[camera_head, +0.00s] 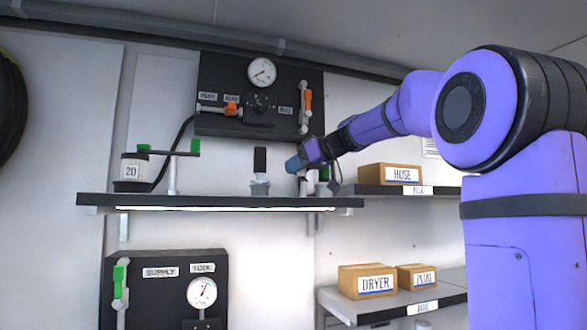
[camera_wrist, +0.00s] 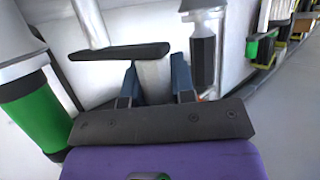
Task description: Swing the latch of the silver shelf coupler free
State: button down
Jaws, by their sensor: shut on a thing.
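My gripper (camera_head: 297,163) is at the right part of the upper shelf, between a black-handled coupler and a green one. In the wrist view my gripper (camera_wrist: 157,85) has its two blue fingers on either side of a pale silver piece, which appears to be the latch of the silver shelf coupler (camera_wrist: 153,76). The fingers are closed on it. In the head view my gripper and wrist hide most of that coupler; a little silver (camera_head: 303,187) shows below the fingers.
The black-handled coupler (camera_head: 260,165) stands close to the left of my gripper. The green coupler (camera_wrist: 30,110) is close on its other side. A dark bar (camera_wrist: 120,51) on a silver rod shows beyond the fingers. A gauge panel (camera_head: 215,119) is above the shelf (camera_head: 220,201).

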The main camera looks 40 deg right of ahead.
jog(key=shift+s+d+f+n+g+y, duration=0.1)
jog(key=shift+s+d+n+g+y, duration=0.1)
jog(key=shift+n+g+y, duration=0.4)
jog(key=c, duration=1)
grip_release()
jog(key=shift+o, duration=0.2)
jog(key=shift+s, duration=0.1)
jog(key=v, duration=1)
jog(key=shift+s+d, duration=0.3)
